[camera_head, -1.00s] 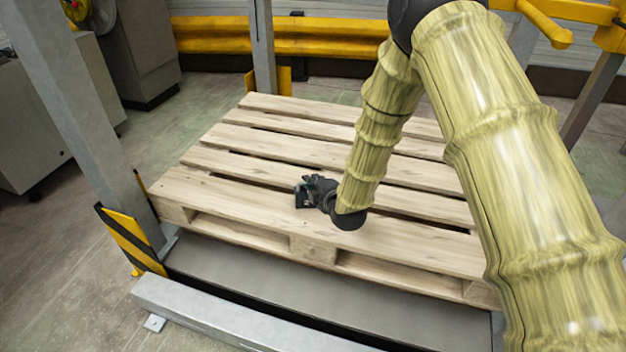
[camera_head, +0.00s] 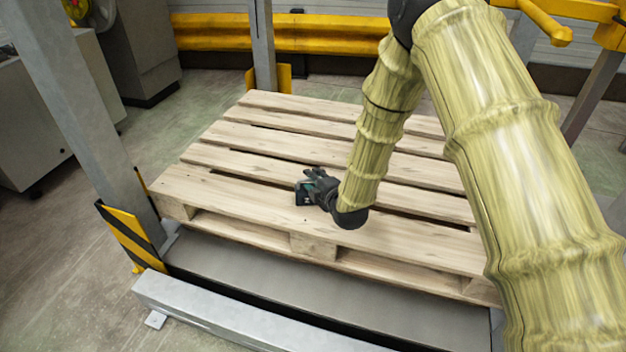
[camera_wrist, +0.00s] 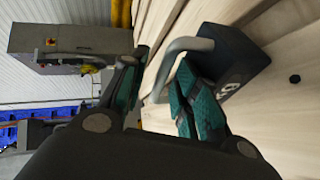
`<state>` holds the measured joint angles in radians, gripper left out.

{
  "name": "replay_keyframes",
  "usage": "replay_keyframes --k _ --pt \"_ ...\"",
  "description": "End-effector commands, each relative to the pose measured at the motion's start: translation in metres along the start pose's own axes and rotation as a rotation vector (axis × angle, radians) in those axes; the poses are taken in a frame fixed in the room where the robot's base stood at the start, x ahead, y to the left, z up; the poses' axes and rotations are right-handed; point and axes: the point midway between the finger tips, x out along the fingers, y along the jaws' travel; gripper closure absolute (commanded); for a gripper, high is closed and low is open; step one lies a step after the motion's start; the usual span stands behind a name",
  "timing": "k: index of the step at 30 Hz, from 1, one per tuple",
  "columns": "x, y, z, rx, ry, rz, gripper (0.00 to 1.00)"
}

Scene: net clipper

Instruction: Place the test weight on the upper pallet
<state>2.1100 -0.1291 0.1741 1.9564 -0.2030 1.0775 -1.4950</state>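The test weight is a small dark block (camera_wrist: 236,58) with a grey bar handle (camera_wrist: 182,46). In the wrist view it rests against the pale boards of the pallet (camera_wrist: 285,115). In the head view the weight (camera_head: 303,197) sits on the front board of the wooden pallet (camera_head: 225,197), left of my gripper (camera_head: 317,183). In the wrist view my gripper (camera_wrist: 160,72) has its two green-padded fingers spread apart. The handle passes between them, and the right finger overlaps part of the weight. The weight is partly hidden by my gripper.
The pallet lies on a grey metal platform (camera_head: 260,283). A grey post (camera_head: 82,110) with a yellow-black guard (camera_head: 133,238) stands at the left. A second post (camera_head: 263,45) and a yellow rail (camera_head: 330,38) are behind. The pallet's left and rear boards are clear.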

Motion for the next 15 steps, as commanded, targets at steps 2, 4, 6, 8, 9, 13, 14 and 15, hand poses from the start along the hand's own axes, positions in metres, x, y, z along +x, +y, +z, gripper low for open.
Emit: replay_keyframes --k 2,4,6,8,9,13,14,15 --pt "-0.012 0.002 0.000 -0.002 0.000 -0.003 0.69" --pt "-0.024 0.002 -0.001 -0.002 0.000 -0.003 0.69" --pt "-0.037 0.002 -0.001 -0.001 0.001 -0.004 0.69" --pt "-0.049 0.002 -0.001 -0.001 0.001 -0.003 0.69" --pt "-0.056 0.002 -0.001 -0.001 0.000 -0.003 0.69" --pt "-0.079 0.002 -0.001 -0.001 0.001 -0.003 0.69" --pt "-0.083 0.001 -0.001 -0.001 0.001 -0.003 0.69" --pt "-0.089 0.001 -0.001 -0.001 0.001 -0.002 0.69"
